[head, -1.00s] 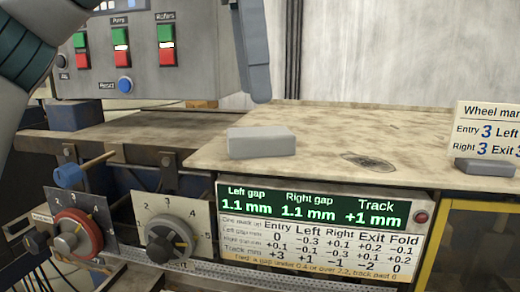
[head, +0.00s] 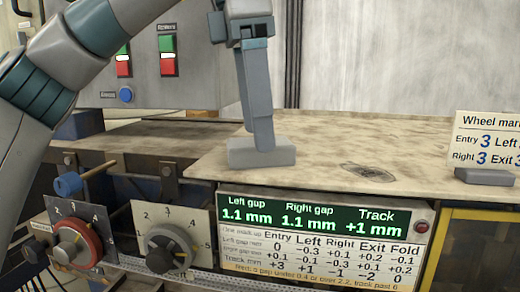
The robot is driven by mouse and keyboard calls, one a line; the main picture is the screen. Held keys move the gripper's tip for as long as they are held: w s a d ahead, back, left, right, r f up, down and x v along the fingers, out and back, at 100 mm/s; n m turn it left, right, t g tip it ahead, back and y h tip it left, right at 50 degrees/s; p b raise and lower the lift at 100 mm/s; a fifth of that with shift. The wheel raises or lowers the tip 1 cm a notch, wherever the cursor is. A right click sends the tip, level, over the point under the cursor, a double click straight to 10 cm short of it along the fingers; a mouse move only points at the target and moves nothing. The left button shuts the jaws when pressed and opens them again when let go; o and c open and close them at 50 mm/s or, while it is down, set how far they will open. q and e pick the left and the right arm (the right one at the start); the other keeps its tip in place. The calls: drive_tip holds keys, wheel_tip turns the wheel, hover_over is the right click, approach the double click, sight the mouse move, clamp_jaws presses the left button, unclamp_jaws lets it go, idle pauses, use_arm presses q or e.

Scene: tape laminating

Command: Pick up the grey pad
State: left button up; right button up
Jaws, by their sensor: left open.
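The grey pad (head: 245,157) is a flat block lying on the worn tabletop, near its front edge. My left gripper (head: 262,147) points down over it, its fingers open. The fingertips overlap the pad's middle and hide part of its top and back. One finger mostly covers the other from this angle, and I cannot tell whether they touch the pad. My right gripper is not in view.
A sign (head: 487,140) stands in a grey base on the right of the tabletop (head: 330,130). A button panel (head: 190,75) rises behind my left arm. Dials (head: 172,248) and a green gap display (head: 312,213) sit below the front edge.

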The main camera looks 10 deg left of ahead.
use_arm(q)
drive_tip(key=shift+d+f, duration=0.15)
drive_tip(key=shift+f, duration=1.2)
drive_tip(key=shift+c, duration=0.6)
drive_tip(key=c, duration=1.1)
drive_tip(key=shift+r, duration=0.1)
drive_tip(key=shift+w+r, duration=0.1)
drive_tip(key=shift+r, duration=0.4)
wheel_tip(320, 180, up, 3)
drive_tip(key=shift+r, duration=0.1)
drive_tip(key=s+d+r+b, duration=0.1)
drive_tip(key=s+d+r, duration=0.5)
drive_tip(key=d, duration=0.4)
drive_tip(key=shift+r, duration=0.3)
